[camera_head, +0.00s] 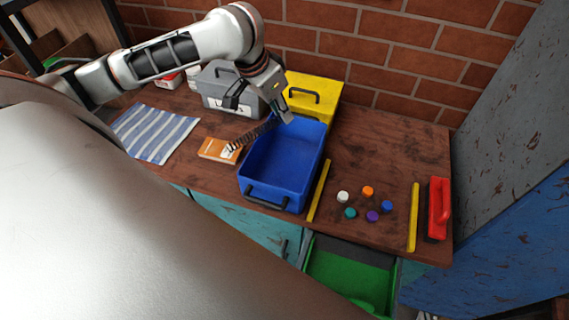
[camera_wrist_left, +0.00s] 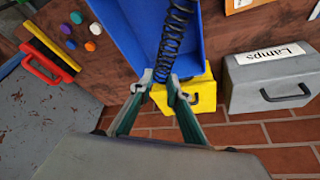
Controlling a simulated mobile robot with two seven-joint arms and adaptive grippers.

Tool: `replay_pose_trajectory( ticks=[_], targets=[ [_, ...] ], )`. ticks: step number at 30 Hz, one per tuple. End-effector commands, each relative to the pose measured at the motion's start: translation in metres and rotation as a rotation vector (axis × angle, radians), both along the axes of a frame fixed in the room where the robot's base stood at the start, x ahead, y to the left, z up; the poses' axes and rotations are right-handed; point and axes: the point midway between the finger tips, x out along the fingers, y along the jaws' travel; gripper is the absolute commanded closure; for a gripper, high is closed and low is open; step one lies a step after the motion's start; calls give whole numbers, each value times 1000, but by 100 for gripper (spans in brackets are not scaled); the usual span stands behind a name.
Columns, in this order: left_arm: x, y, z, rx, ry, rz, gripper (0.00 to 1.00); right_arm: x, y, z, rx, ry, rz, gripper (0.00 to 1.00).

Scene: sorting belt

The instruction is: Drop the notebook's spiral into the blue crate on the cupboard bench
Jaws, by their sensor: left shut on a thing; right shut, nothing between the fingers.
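The blue crate (camera_head: 286,160) stands open on the brown wooden bench; its visible inside is empty. It also shows in the left wrist view (camera_wrist_left: 132,32). My left gripper (camera_head: 280,114) is at the crate's back left corner. It is shut on one end of the notebook's black spiral (camera_head: 252,134). The spiral slants from the fingertips towards the orange flat thing with a pale label (camera_head: 214,150), possibly the notebook. In the left wrist view, the spiral (camera_wrist_left: 173,38) runs up from my left fingertips (camera_wrist_left: 163,84) across the crate's wall. My right gripper is out of view.
A yellow box (camera_head: 318,92) and a grey "Lamps" box (camera_wrist_left: 270,75) stand behind, against the brick wall. A striped cloth (camera_head: 155,132) lies left. Several coloured caps (camera_head: 368,191), yellow bars (camera_head: 318,190) and a red-handled tool (camera_head: 438,208) lie right. A green drawer (camera_head: 350,270) is open below.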

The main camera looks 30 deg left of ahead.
Motion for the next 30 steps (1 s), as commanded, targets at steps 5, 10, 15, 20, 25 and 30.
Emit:
replay_pose_trajectory(
  ticks=[5, 10, 15, 20, 25, 30],
  targets=[
    [-3, 0, -15, -3, 11, 4, 97, 0, 0, 0, 0, 0, 0, 100],
    [-2, 0, -34, -3, 10, 3, 97, 0, 0, 0, 0, 0, 0, 100],
    [-2, 0, -50, -2, 8, 3, 97, 0, 0, 0, 0, -1, 0, 100],
    [-2, 0, -58, -1, 7, 2, 97, 0, 0, 0, 0, -1, 0, 100],
    [-1, 0, -60, 0, 5, 1, 97, 0, 0, 0, 1, -1, 1, 100],
    [-1, 0, -60, 0, 5, 1, 81, 0, 0, 0, 1, -1, 1, 100]
  ],
)
